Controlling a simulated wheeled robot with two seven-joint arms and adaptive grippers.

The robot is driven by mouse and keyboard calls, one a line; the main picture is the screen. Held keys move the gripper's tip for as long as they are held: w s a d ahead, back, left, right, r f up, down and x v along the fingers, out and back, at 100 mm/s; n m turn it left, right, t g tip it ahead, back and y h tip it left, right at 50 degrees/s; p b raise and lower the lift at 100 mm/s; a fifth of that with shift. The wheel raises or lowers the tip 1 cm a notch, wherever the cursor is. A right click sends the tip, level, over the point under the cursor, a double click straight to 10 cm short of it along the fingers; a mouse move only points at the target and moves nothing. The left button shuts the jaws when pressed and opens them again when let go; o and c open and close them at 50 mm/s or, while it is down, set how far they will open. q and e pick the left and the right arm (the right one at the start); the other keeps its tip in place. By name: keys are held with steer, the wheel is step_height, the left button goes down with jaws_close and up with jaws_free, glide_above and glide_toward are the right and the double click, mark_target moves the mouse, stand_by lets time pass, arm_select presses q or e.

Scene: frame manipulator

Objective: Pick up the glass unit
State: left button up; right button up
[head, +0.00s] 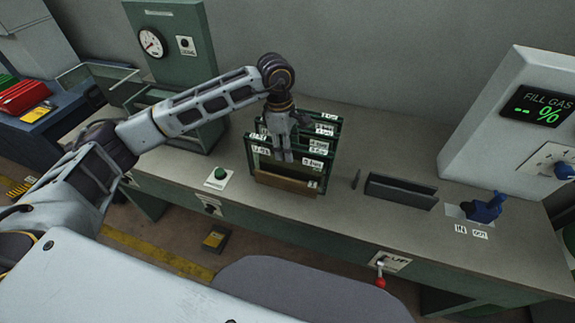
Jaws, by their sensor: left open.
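Several glass units (318,178) with dark green frames and white labels stand upright, one behind another, in a brown wooden rack (285,184) on the grey bench. My left gripper (284,157) reaches in from the left and hangs fingers-down over the units. It is open, with its fingers in front of part of the frames. It covers the middle of the units, and I cannot tell whether it touches one. My right gripper is not in view.
A dark slotted holder (400,192) stands right of the rack, with a blue clamp-like tool (484,207) beyond it. A white fill gas panel (520,130) rises at the right. A green gauge cabinet (180,50) stands behind my left arm.

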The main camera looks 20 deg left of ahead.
mark_target(287, 166)
arm_select(q)
steer(key=shift+d+f+p, duration=0.2)
steer(key=shift+f+p, duration=0.15)
steer(key=shift+f, duration=0.85)
steer(key=shift+d+f+p, duration=0.15)
steer(key=shift+f+p, duration=0.15)
steer(key=shift+f, duration=0.9)
jaws_close()
steer(key=shift+r, duration=0.1)
